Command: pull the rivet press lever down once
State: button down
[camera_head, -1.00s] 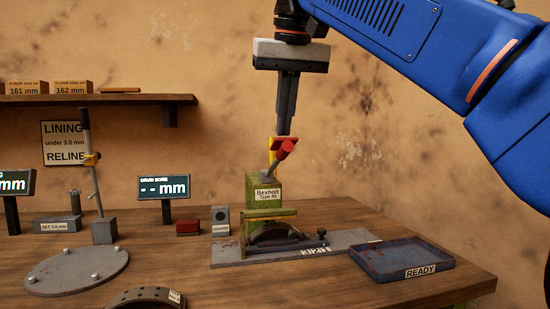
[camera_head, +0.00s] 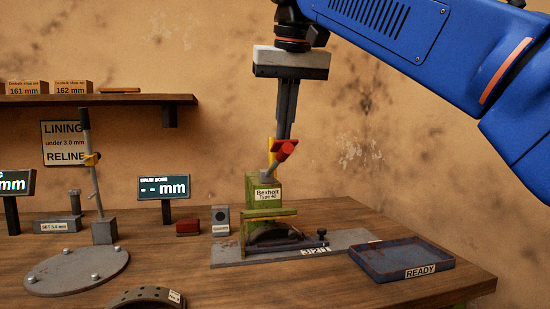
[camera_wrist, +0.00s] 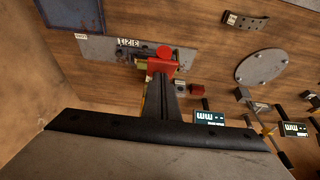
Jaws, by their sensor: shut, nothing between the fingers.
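The rivet press (camera_head: 264,190) is a green block labelled "Bexholt Type 40" standing on a grey base plate. Its lever rises from the top, with a yellow part and a red handle (camera_head: 285,150) that points up and toward the front. My gripper (camera_head: 283,136) points straight down with its fingers together and empty. The fingertips are right at the red handle, touching or just behind it; I cannot tell which. In the wrist view the fingers (camera_wrist: 160,80) reach to the red handle (camera_wrist: 164,53), which partly hides the press. A curved brake shoe (camera_head: 275,234) sits under the press.
A blue tray marked READY (camera_head: 402,262) lies to the right of the press. A red block (camera_head: 188,228), a grey block (camera_head: 220,220) and a display (camera_head: 164,187) stand to the left. A round plate (camera_head: 78,270) and another curved shoe (camera_head: 146,299) lie at front left.

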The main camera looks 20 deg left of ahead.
notch_tip(320, 180, down, 10)
jog(key=shift+f, duration=0.15)
dwell(0.8)
dwell(0.4)
